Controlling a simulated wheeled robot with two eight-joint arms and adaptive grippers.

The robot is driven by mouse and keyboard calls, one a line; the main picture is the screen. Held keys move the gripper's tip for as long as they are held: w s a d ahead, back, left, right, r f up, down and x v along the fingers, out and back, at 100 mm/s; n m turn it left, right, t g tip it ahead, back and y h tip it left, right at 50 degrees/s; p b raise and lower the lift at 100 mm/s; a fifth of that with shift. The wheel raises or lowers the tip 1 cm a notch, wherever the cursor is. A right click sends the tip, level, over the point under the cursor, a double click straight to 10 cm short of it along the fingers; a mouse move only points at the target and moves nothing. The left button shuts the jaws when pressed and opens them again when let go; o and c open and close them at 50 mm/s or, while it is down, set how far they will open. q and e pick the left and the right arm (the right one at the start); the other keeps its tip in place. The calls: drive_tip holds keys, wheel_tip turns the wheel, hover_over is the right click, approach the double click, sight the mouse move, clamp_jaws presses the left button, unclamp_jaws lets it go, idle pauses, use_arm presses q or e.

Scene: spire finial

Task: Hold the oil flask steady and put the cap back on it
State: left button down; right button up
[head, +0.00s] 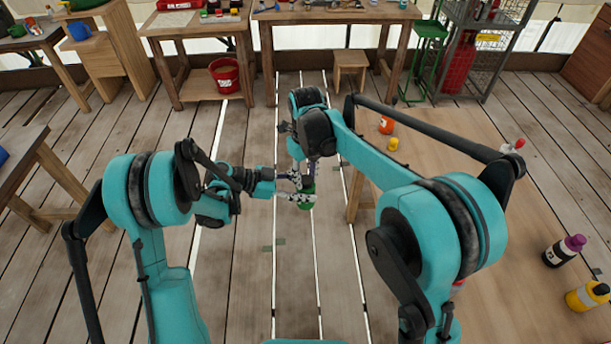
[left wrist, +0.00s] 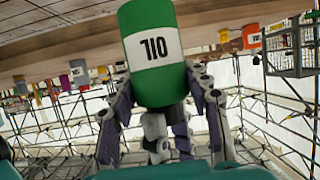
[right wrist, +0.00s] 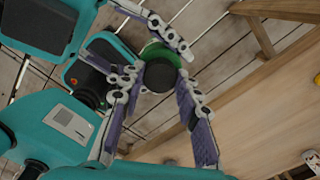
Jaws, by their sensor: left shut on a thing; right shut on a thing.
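The green oil flask (head: 307,200) with a white band is in front of me at the middle of the head view. In the left wrist view the flask (left wrist: 150,45) shows large, its OIL label upside down. My left gripper (head: 297,194) is shut on the flask and holds it above the floor. My right gripper (head: 303,178) reaches down from above and is shut on the dark round cap (right wrist: 160,76). In the right wrist view the cap lies in front of the green flask (right wrist: 153,50). I cannot tell whether cap and flask touch.
A wooden table (head: 470,200) stands at the right, with a black bottle with a purple cap (head: 562,251), a yellow bottle (head: 585,297) and an orange bottle (head: 386,126) on it. A stool (head: 350,68) and workbenches stand at the back. The plank floor under the grippers is clear.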

drive_tip(key=shift+m, duration=0.5)
drive_tip(key=o, duration=0.7)
drive_tip(key=shift+o, duration=0.2)
drive_tip(key=shift+r, duration=2.3)
